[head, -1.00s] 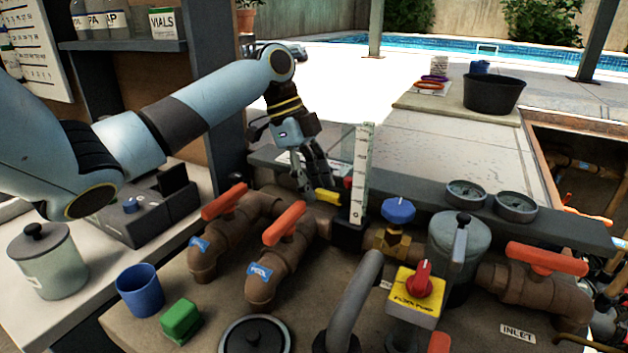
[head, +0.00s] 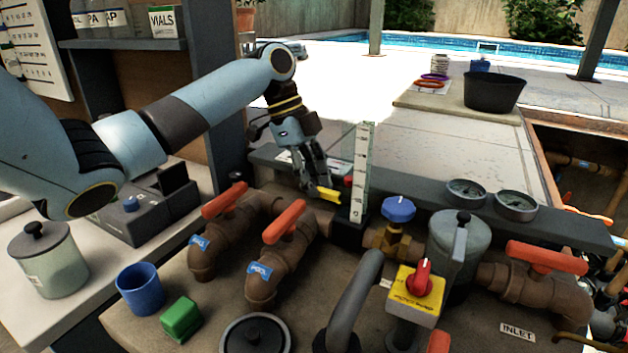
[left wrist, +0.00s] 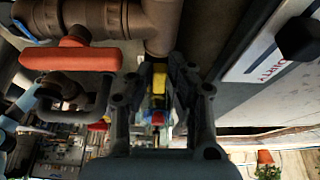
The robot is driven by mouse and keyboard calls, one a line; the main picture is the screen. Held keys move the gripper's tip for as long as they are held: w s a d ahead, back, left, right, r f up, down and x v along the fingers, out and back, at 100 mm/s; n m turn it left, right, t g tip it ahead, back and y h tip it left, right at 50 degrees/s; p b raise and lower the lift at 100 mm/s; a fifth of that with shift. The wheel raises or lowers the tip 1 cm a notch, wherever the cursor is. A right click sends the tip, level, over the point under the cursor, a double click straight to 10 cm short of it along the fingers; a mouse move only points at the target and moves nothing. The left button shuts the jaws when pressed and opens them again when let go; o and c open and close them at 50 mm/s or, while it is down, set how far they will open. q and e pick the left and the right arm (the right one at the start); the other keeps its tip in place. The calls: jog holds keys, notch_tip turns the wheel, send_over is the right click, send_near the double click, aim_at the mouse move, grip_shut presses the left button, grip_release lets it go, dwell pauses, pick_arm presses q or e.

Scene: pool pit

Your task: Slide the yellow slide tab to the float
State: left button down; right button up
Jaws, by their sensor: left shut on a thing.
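The yellow slide tab (head: 328,194) sits at the left side of the upright clear gauge (head: 360,180) with a white scale. A red float (head: 347,183) shows at the gauge, just right of the tab and close to its height. My left gripper (head: 318,190) is shut on the yellow tab. In the left wrist view the tab (left wrist: 159,76) lies between the two fingers (left wrist: 158,90), with red and blue parts beyond it. Whether tab and float are exactly level is hard to tell. My right gripper is not in view.
Brown pipes with orange handles (head: 285,222) stand in front of the gauge. A blue-handled valve (head: 398,210) is right of it, and a yellow switch box (head: 415,295) nearer. Two round dials (head: 466,192) sit on the grey ledge. Open paving lies behind.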

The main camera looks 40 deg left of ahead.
pick_arm(q)
notch_tip(320, 180, up, 5)
jog(key=p, duration=0.3)
jog(key=shift+f+p, duration=0.2)
jog(key=shift+p, duration=0.15)
jog(key=c, duration=1.3)
grip_release()
jog(key=v, duration=1.2)
